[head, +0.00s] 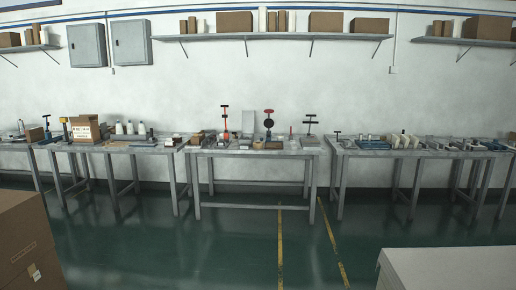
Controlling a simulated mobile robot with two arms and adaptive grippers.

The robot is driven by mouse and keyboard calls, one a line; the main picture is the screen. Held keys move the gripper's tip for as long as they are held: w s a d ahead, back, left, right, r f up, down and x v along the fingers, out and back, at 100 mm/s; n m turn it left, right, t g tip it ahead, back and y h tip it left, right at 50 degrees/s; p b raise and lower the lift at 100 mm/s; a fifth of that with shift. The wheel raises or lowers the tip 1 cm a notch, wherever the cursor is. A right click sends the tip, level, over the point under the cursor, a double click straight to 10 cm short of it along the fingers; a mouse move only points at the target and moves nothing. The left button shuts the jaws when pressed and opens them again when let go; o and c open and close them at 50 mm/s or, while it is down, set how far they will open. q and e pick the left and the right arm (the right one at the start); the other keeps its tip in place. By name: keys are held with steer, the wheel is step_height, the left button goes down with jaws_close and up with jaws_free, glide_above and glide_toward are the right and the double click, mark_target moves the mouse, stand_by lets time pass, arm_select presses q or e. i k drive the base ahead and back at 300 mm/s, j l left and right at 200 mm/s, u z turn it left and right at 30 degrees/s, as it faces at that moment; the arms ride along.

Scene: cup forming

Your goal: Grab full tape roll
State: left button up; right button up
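I cannot make out a full tape roll for certain; the small items on the tables are too far off. On the middle table (250,152) stands a red-topped stand with a dark round part (268,122), whose exact nature I cannot tell. An orange-and-black upright tool (225,118) stands to its left and a dark T-shaped stand (310,122) to its right. Neither of my grippers is in view.
A right table (370,152) holds several small parts. A large cardboard box (25,240) and a pale surface (450,268) fill the lower corners. Green floor (200,250) between is clear.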

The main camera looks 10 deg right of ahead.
mark_target(256, 145)
steer(key=i, duration=4.75)
steer(key=j+u, duration=0.05)
steer(key=j, duration=0.1)
